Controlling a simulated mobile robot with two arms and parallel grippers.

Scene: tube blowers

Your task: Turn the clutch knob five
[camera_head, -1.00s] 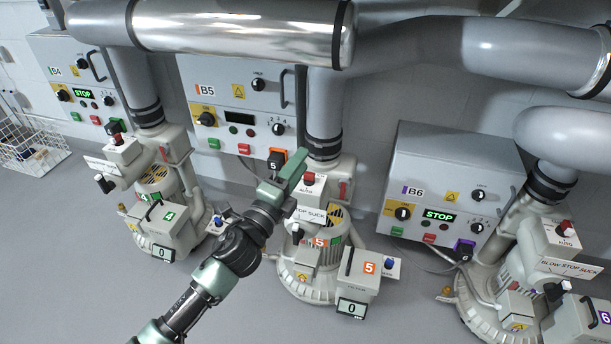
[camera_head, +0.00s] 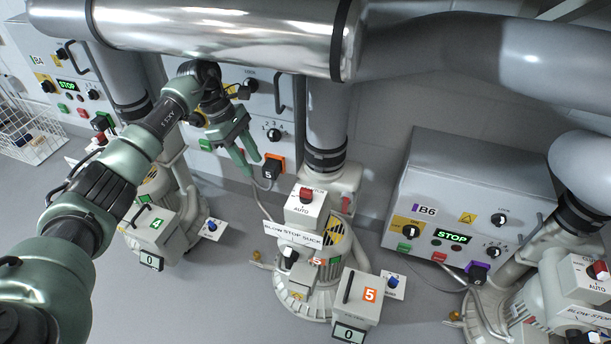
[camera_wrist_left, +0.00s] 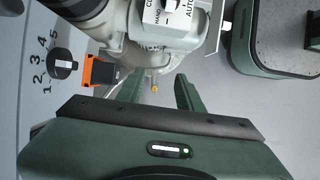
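Unit five (camera_head: 318,275) stands in the middle of the head view with orange 5 labels. On its top is a white box with a red knob (camera_head: 306,195) marked AUTO; that box shows cut off at the top of the left wrist view (camera_wrist_left: 170,12), its label partly reading C, HAND and AUTO. Unit five also has a blue knob (camera_head: 393,282) on a small plate; its label is too small to read. My left gripper (camera_head: 250,167) is open and empty, left of and above the red knob, near panel B5. My right gripper is not in view.
Panel B5's numbered selector knob (camera_head: 273,135) and an orange-backed plug (camera_head: 271,169) are close to my left gripper. A large silver pipe (camera_head: 220,35) runs overhead. Unit four (camera_head: 150,225) is at left, panel B6 (camera_head: 470,190) at right. Grey floor lies between units.

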